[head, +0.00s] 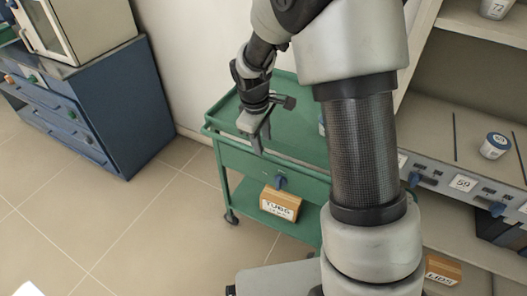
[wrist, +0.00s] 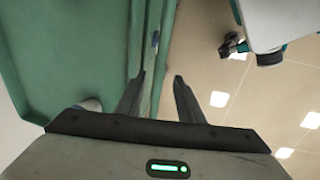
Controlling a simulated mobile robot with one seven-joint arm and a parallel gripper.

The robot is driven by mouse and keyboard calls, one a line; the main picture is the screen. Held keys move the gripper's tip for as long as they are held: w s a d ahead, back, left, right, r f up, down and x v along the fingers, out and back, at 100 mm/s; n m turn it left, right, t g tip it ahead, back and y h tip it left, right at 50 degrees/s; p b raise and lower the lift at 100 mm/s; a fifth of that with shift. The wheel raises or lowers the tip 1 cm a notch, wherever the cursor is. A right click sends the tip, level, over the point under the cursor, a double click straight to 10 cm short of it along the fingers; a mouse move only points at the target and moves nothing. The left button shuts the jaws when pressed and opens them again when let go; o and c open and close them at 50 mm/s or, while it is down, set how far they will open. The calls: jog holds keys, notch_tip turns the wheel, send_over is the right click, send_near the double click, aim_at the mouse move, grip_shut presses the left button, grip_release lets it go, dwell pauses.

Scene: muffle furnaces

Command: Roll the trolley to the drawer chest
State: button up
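The green trolley (head: 225,125) stands in the middle of the head view, beside the wall, with a top tray, a drawer with a blue handle (head: 281,182) and a lower shelf. My gripper (head: 259,143) points down at the tray's front edge. In the wrist view the fingers (wrist: 158,88) are apart, with the trolley's green front edge (wrist: 137,35) by the left finger and floor showing between them. I cannot tell whether they touch the trolley. The blue drawer chest (head: 125,110) stands to the left, apart from the trolley.
A light-coloured furnace (head: 85,25) stands on the chest. A cardboard box (head: 280,203) sits on the trolley's lower shelf. A jar (head: 322,124) on the tray is partly hidden by my arm. Shelving with a white jar (head: 495,146) is at right. Tiled floor (head: 140,225) before the chest is clear.

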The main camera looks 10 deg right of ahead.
jog(key=f, duration=0.3)
jog(key=w+f, duration=0.1)
jog(key=f, duration=0.1)
jog(key=shift+d+b, duration=0.3)
jog(key=shift+b, duration=0.05)
jog(key=shift+s, duration=0.1)
grip_shut()
